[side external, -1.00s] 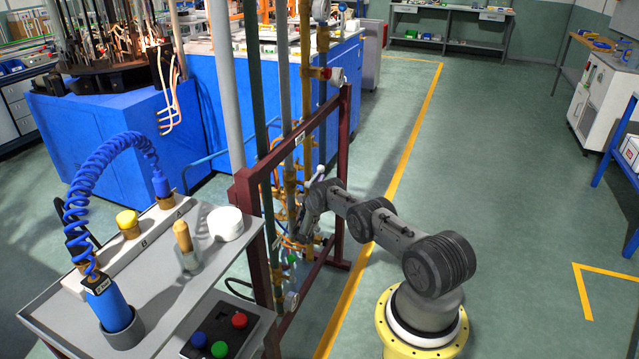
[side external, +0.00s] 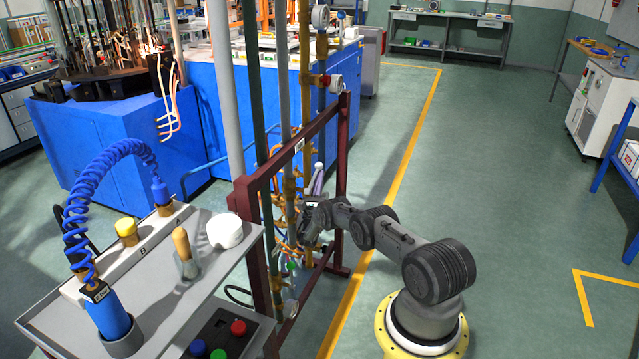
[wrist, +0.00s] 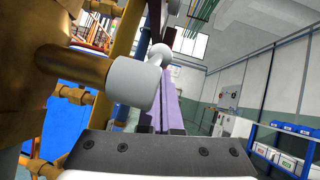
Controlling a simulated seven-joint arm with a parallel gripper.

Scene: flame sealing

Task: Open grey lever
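In the side view, my gripper (side external: 312,222) is at the brass pipework inside the dark red frame. A narrow pale-purple piece (side external: 318,178) stands upright just above it. In the wrist view, the dark edge of my gripper (wrist: 160,150) crosses the bottom. Beyond it extends a long lavender bar (wrist: 172,100), with a white rounded end (wrist: 159,53) at its far side. I cannot tell whether this bar is the grey lever or part of a finger. A white-grey cylindrical cap (wrist: 131,82) on a brass stem is close at left. My fingertips are not clearly seen.
The dark red frame (side external: 245,195) and vertical pipes surround the work. A grey bench (side external: 150,290) with a blue coiled hose stands at left. A button box (side external: 218,338) is near the frame. The green floor to the right is open.

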